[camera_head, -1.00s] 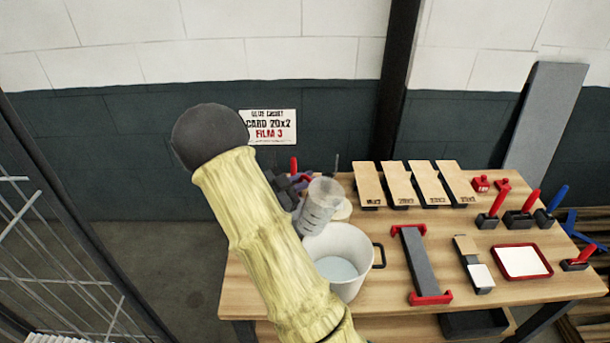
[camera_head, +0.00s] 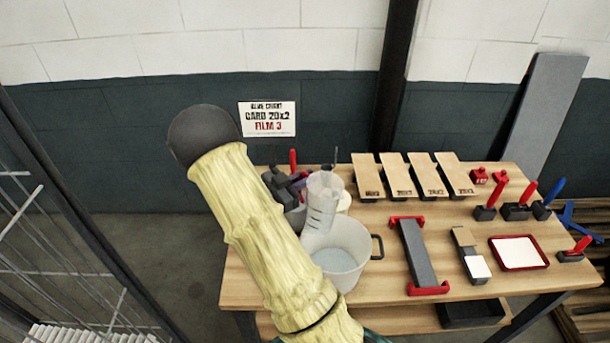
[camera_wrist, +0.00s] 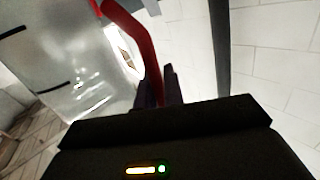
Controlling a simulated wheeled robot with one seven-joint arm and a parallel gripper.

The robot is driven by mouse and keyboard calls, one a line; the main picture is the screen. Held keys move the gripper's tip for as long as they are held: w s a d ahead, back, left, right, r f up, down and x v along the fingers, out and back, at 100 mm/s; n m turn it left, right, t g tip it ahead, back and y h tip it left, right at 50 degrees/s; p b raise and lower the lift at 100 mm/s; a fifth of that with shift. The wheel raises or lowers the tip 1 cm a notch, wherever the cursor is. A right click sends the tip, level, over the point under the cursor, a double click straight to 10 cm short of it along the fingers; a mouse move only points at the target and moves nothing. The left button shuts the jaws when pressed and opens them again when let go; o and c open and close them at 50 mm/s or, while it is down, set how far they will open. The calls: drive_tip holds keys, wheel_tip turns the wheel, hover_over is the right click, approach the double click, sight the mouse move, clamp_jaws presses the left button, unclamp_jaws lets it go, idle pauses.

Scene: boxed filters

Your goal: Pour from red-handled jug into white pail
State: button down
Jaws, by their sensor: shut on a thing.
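The clear, marked jug (camera_head: 323,205) is at the back-left rim of the white pail (camera_head: 354,238), close to upright. Its lower end overlaps the rim; I cannot tell if they touch. Pale liquid (camera_head: 334,261) shows inside the pail. My gripper (camera_head: 286,184) is left of the jug, partly hidden behind my arm. In the wrist view my gripper (camera_wrist: 165,85) is shut on the jug's red handle (camera_wrist: 135,30), and the clear jug wall (camera_wrist: 75,60) fills the upper left. I cannot make out the jug's liquid level.
The wooden table (camera_head: 380,285) holds several card-topped blocks (camera_head: 400,176) at the back. A grey bar with red ends (camera_head: 418,252) lies right of the pail. A red-rimmed tray (camera_head: 519,252) and red-handled tools (camera_head: 497,196) are farther right. A wire fence (camera_head: 60,230) stands at left.

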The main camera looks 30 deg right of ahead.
drive_tip(key=shift+r, duration=0.1)
wheel_tip(320, 180, up, 3)
drive_tip(key=shift+f+p, duration=0.1)
drive_tip(key=shift+p, duration=0.9)
drive_tip(key=shift+a, duration=0.1)
